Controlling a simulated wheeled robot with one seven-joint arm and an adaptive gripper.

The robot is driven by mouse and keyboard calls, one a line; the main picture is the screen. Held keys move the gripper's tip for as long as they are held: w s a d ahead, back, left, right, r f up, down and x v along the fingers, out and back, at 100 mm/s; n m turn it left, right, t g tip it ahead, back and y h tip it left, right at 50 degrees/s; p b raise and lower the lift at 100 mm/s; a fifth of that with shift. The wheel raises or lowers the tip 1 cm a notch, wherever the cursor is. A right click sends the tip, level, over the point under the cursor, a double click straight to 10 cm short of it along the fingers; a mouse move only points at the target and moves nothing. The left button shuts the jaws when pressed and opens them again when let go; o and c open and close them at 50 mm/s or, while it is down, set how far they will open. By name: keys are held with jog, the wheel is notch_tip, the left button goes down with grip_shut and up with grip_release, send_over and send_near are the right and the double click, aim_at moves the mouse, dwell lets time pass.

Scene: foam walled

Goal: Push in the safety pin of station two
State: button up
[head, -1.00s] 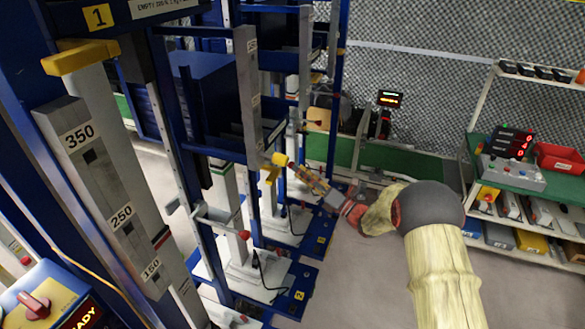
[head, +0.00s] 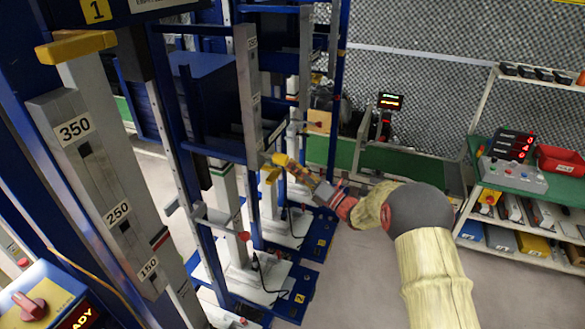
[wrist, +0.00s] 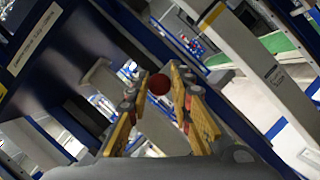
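Station two is the blue rack whose base bears a yellow "2" plate (head: 299,298). A pin with a red ball knob (head: 244,236) sticks out sideways from its lower post in the head view. My gripper (head: 281,160) is up and to the right of that knob in the picture, its yellow fingers overlapping a yellow handle (head: 271,176). In the wrist view my gripper (wrist: 160,82) has its fingers apart, and a red ball (wrist: 159,85) shows between the fingertips with gaps at its sides. I cannot tell its distance, or whether it is station two's knob.
Station one's grey post (head: 90,160), marked 350, 250 and 150, stands at the near left. A control box with a red knob (head: 28,305) is below it. Station three's base (head: 322,242) lies behind station two.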

aim_at(268, 161)
grip_shut()
dwell(0.3)
jog(key=w+a, duration=0.1)
jog(key=a, duration=0.1)
jog(key=w+a, duration=0.1)
jog(key=a, duration=0.2)
jog(key=w+a+p, duration=0.1)
jog(key=a, duration=0.2)
jog(key=shift+a, duration=0.1)
jog(key=shift+o, duration=0.5)
grip_release()
jog(key=shift+o, duration=0.6)
jog(key=shift+a, duration=0.15)
jog(key=o, duration=0.3)
